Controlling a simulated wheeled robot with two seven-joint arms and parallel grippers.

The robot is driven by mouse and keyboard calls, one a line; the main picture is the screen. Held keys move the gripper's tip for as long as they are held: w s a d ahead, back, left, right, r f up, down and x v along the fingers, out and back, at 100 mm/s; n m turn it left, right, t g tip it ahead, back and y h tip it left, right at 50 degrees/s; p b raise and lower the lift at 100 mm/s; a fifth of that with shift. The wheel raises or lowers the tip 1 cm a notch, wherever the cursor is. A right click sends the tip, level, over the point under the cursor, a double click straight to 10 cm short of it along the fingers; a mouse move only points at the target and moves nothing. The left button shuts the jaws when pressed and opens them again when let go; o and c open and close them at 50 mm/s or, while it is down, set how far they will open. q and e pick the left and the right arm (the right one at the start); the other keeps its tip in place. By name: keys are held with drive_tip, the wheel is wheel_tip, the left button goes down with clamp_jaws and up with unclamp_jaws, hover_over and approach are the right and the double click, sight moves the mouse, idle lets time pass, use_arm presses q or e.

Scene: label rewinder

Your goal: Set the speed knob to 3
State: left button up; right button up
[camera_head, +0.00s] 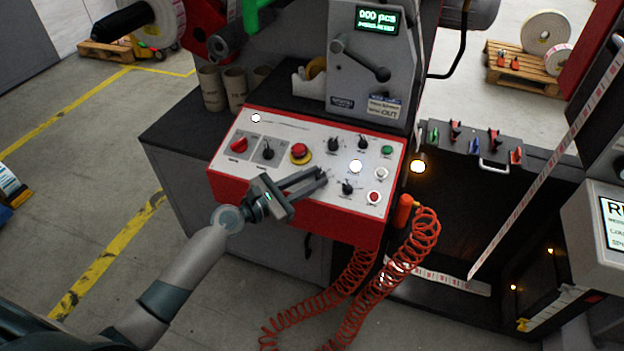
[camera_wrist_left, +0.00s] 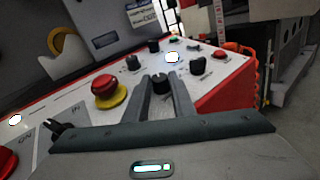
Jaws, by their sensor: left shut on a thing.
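The control panel (camera_head: 240,180) is a tilted white plate with a red border, carrying several black knobs and coloured buttons. My left gripper (camera_head: 321,175) reaches over the panel's front middle from the left. Its fingers are shut on a small black knob (camera_wrist_left: 161,83), which shows between the fingertips in the left wrist view. In the head view the fingers largely hide this knob. Its label and scale are too small or covered to read, so I cannot tell its setting. My right gripper is not in view.
A red emergency button (camera_head: 299,150) on a yellow collar stands left of the fingers. Other black knobs (camera_head: 333,144) are behind, and one (camera_head: 347,188) is to the right, near a lit white button (camera_head: 355,166). An orange coiled hose (camera_head: 420,240) hangs in front right.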

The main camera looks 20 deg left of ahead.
use_arm(q)
drive_tip(key=o, duration=1)
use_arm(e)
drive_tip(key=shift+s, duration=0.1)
use_arm(q)
drive_tip(key=shift+s+a, duration=0.1)
drive_tip(key=shift+s, duration=0.05)
drive_tip(key=shift+s+a, duration=0.35)
drive_tip(key=shift+s, duration=0.1)
drive_tip(key=shift+b+v, duration=2.3)
drive_tip(key=shift+v, duration=5.7)
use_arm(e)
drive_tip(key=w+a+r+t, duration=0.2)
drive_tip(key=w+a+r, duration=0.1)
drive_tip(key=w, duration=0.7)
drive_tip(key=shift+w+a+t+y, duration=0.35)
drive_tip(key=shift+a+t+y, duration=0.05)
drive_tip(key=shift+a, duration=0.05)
use_arm(q)
drive_tip(key=shift+w, duration=0.1)
